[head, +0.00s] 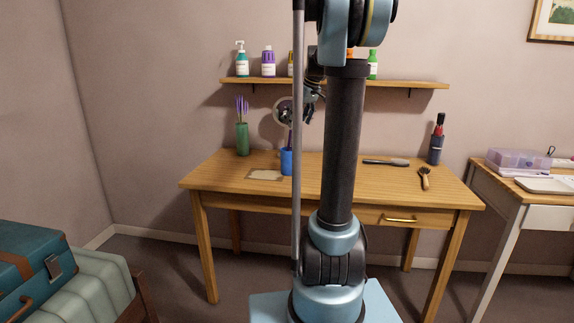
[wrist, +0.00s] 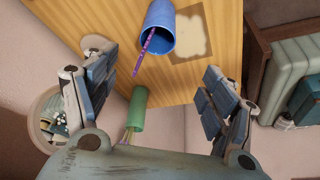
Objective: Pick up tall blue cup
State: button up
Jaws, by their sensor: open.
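The tall blue cup (head: 286,163) stands upright on the wooden dressing table (head: 223,171), partly behind a thin grey pole. In the wrist view the blue cup (wrist: 162,26) is at the top, beyond my fingertips, with a purple stick-like item in it. My gripper (wrist: 158,68) is open and empty, its fingers wide apart on either side. In the head view my gripper (head: 309,112) is above the table, higher than the cup and a little to its right, partly hidden by my arm.
A green cup (head: 243,140) holding purple items stands left of the blue cup; it also shows in the wrist view (wrist: 137,108). A round mirror (head: 281,108) stands behind. A tan card (head: 265,175), brush (head: 425,180) and dark cup (head: 435,150) are on the table. A bottle shelf (head: 410,84) hangs above.

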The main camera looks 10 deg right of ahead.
aim_at(289, 149)
jog(key=x, duration=1.5)
jog(key=shift+d, duration=0.25)
jog(key=c, duration=1.4)
jog(key=shift+c, duration=0.2)
